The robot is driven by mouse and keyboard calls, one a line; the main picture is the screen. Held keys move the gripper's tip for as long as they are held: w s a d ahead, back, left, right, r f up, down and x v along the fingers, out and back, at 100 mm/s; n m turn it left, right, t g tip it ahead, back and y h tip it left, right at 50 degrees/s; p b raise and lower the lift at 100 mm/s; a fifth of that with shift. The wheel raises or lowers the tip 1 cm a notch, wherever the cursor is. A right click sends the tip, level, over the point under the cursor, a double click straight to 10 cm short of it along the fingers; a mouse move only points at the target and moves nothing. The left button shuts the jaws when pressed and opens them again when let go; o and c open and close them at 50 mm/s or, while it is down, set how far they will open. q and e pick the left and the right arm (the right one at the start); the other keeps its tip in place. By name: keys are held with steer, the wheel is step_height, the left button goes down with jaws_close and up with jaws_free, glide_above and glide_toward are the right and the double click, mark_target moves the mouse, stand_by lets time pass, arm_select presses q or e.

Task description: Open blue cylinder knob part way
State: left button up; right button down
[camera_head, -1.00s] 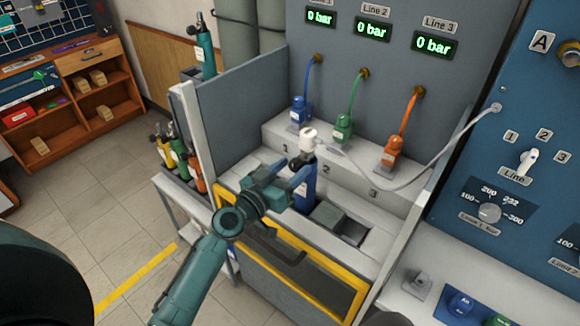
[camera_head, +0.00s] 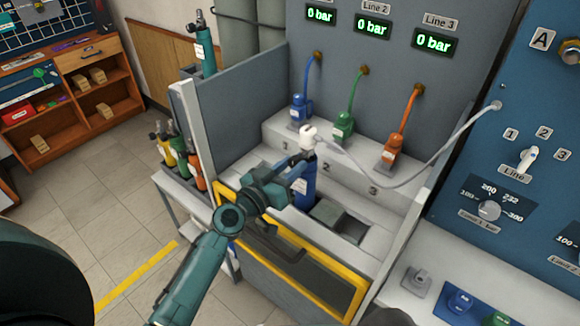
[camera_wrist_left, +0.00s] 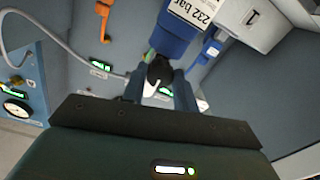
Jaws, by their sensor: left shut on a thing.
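The blue cylinder (camera_head: 305,190) stands upright in the bench recess, with a white fitting (camera_head: 308,138) and grey hose on top. In the left wrist view the blue cylinder (camera_wrist_left: 174,38) carries a white label reading 232 bar. Its black knob (camera_wrist_left: 159,70) sits between the fingers of my left gripper (camera_wrist_left: 159,90). My left gripper (camera_head: 298,164) reaches in from the front left and is shut on the knob, which the fingers mostly hide in the head view. My right gripper is not in view.
Blue (camera_head: 302,108), green (camera_head: 343,125) and orange (camera_head: 393,151) connectors stand on the step behind, under displays reading 0 bar. A yellow-framed front panel (camera_head: 300,258) and a grey side wall (camera_head: 250,105) bound the recess. The blue control panel (camera_head: 520,110) is at right.

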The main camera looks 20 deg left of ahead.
arm_select(q)
steer(key=shift+n, duration=1.3)
steer(key=n, duration=0.2)
steer(key=shift+n, duration=1.2)
steer(key=o, duration=1)
steer(key=shift+s, duration=0.1)
